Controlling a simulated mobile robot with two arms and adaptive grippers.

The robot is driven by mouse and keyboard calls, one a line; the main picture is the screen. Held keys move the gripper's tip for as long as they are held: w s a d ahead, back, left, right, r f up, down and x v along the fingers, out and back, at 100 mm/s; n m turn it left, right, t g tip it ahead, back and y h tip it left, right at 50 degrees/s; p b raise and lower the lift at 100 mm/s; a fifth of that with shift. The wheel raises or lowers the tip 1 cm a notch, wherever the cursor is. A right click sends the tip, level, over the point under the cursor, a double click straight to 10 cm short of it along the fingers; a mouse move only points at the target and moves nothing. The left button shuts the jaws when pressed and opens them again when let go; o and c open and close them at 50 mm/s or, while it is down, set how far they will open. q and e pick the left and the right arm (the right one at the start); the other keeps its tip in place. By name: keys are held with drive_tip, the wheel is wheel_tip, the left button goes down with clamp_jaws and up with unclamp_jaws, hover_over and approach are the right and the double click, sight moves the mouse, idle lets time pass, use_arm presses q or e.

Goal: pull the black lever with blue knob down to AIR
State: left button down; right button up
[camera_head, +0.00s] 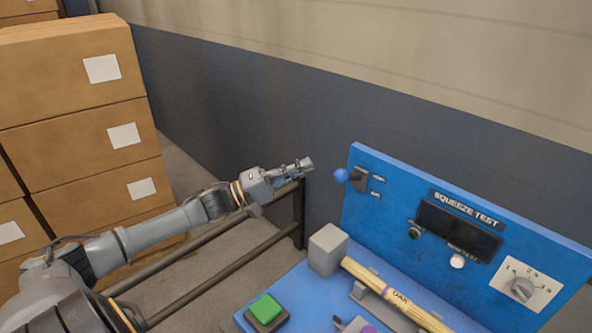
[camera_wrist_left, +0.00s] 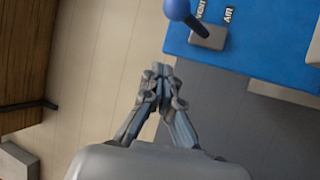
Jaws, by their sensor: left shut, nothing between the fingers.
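The black lever with the blue knob (camera_head: 341,175) sticks out from its dark base (camera_head: 360,179) at the upper left of the blue panel. Two small labels stand beside it, too small to read surely in the head view. In the left wrist view the blue knob (camera_wrist_left: 177,9) is at the top edge, on a black stem, and one label there reads AIR (camera_wrist_left: 228,16). My left gripper (camera_head: 306,164) is shut and empty, to the left of the knob and apart from it. Its closed fingers (camera_wrist_left: 160,70) also show in the left wrist view. My right gripper is not in view.
The blue panel (camera_head: 405,182) carries a dark display, buttons and a dial (camera_head: 523,288). In front are a grey block (camera_head: 328,249), a bundle of wooden sticks (camera_head: 396,294) and a green button (camera_head: 266,308). Cardboard boxes (camera_head: 75,75) stand left. Dark rails (camera_head: 190,262) run below my left arm.

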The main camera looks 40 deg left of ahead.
sight(340, 176)
use_arm(q)
drive_tip(key=w+d+r+p, duration=0.1)
drive_tip(key=w+d+p, duration=0.1)
drive_tip(key=d, duration=0.4)
drive_tip(key=shift+p, duration=0.7)
